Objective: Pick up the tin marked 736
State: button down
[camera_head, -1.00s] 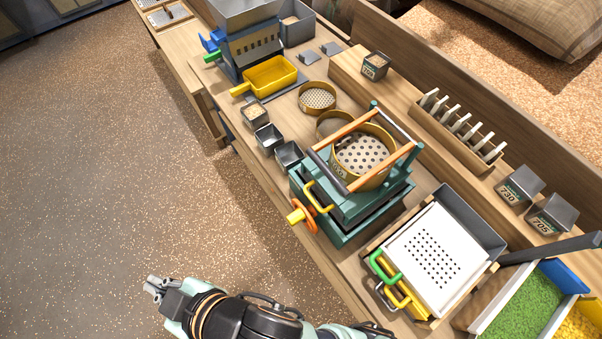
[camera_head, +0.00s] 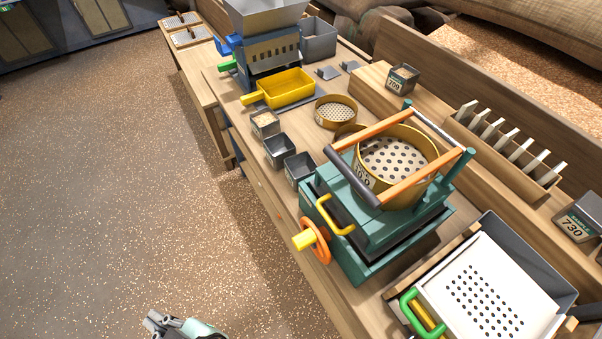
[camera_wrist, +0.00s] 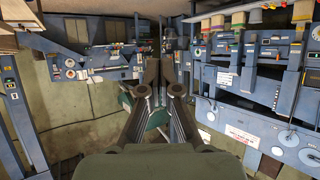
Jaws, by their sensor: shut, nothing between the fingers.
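No tin that I can read as 736 is in view. A dark tin with a label reading 730 (camera_head: 580,218) stands on the raised shelf at the right edge. Another labelled tin (camera_head: 402,78) stands on the shelf at the back; its number is too small to read surely. A tin with pale contents (camera_head: 265,123) and two dark open tins (camera_head: 279,150) (camera_head: 299,168) stand along the bench's front edge. My gripper (camera_head: 152,322) is low in the head view, over the floor, well away from the tins. In the wrist view its fingers (camera_wrist: 161,90) are shut and empty.
A teal sieve shaker (camera_head: 375,220) with a yellow handle and orange wheel fills the bench's middle. A yellow scoop tray (camera_head: 285,90), a round sieve (camera_head: 336,112) and a white perforated tray (camera_head: 487,295) also sit there. The wrist view faces blue machinery (camera_wrist: 250,85). The floor is clear.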

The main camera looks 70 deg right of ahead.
grip_release()
dwell(0.5)
